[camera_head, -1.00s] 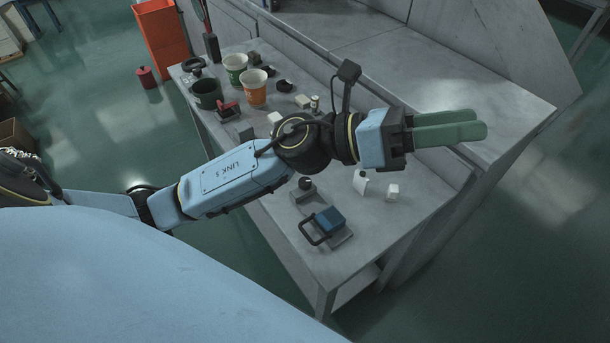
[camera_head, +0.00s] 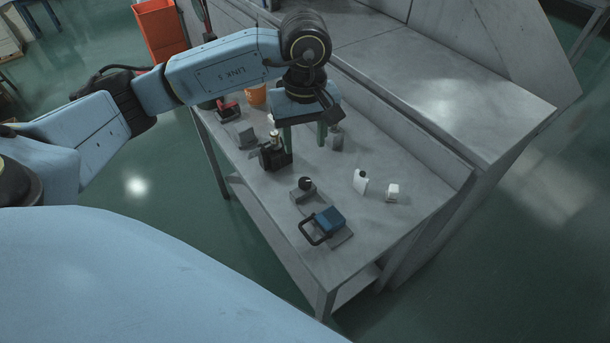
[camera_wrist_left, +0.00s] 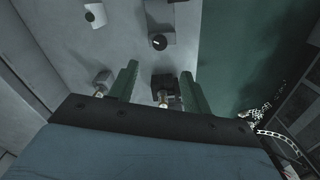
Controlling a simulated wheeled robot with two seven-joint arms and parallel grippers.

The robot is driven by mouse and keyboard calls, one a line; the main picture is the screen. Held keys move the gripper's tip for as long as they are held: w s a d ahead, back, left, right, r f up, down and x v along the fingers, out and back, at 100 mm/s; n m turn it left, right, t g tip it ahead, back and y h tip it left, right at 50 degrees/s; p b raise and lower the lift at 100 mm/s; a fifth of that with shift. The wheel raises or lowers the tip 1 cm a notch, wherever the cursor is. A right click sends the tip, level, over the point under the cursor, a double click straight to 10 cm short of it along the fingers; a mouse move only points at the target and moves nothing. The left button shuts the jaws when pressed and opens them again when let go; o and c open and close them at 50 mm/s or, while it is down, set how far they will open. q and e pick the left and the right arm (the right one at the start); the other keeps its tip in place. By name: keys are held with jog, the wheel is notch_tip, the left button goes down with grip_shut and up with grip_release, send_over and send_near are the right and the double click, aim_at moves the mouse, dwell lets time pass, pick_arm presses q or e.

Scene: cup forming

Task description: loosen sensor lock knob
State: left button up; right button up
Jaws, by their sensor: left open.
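A black round knob (camera_head: 305,183) on a grey block sits mid-table; in the left wrist view it shows a white mark (camera_wrist_left: 159,42). Behind it stands a small black fixture (camera_head: 276,157) with a brass-coloured post on top. I cannot tell which of these carries the sensor lock knob. My left gripper (camera_head: 305,145) points down over the table with its green fingers apart and empty. In the left wrist view the fingers (camera_wrist_left: 159,70) stand either side of the black fixture (camera_wrist_left: 163,84), with no contact visible. My right gripper is out of view.
A blue block with a black handle (camera_head: 328,220) lies near the front of the table. A white bottle-like piece (camera_head: 360,182) and a white cube (camera_head: 393,192) stand to the right. A grey block (camera_head: 335,138) is close to the right finger. The red piece (camera_head: 228,108) is farther back.

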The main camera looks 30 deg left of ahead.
aim_at(305, 181)
pick_arm(q)
notch_tip(305, 181, down, 12)
jog(key=shift+r, duration=0.1)
dwell(0.4)
jog(key=c, duration=1)
